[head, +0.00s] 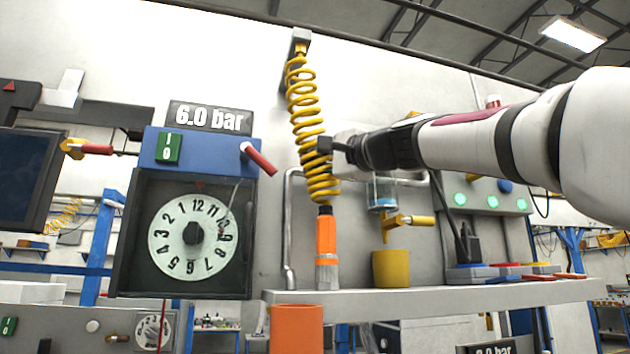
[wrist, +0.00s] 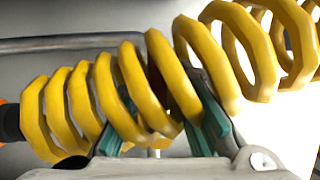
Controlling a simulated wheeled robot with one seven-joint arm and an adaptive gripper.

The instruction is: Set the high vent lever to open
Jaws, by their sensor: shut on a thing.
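My gripper (head: 328,146) is at the yellow coiled hose (head: 304,95), at about the middle of its height. In the wrist view my gripper (wrist: 160,128) has its teal fingers among the coils (wrist: 130,90), shut on them. The coil hangs from a wall bracket, bent slightly at the gripper, down to an orange nozzle (head: 326,240). A red-handled lever (head: 259,158) sits on the blue box, tilted down to the right. Another red-handled lever (head: 92,149) with a yellow body is at far left. No label shows which is the high vent lever.
A grey shelf (head: 430,299) holds a yellow cup (head: 391,268). A yellow-handled valve (head: 408,220) hangs under the clear bowl (head: 381,192). A dial box (head: 192,235) is on the left under the 6.0 bar sign (head: 210,117). A grey pipe (head: 288,225) runs behind the coil.

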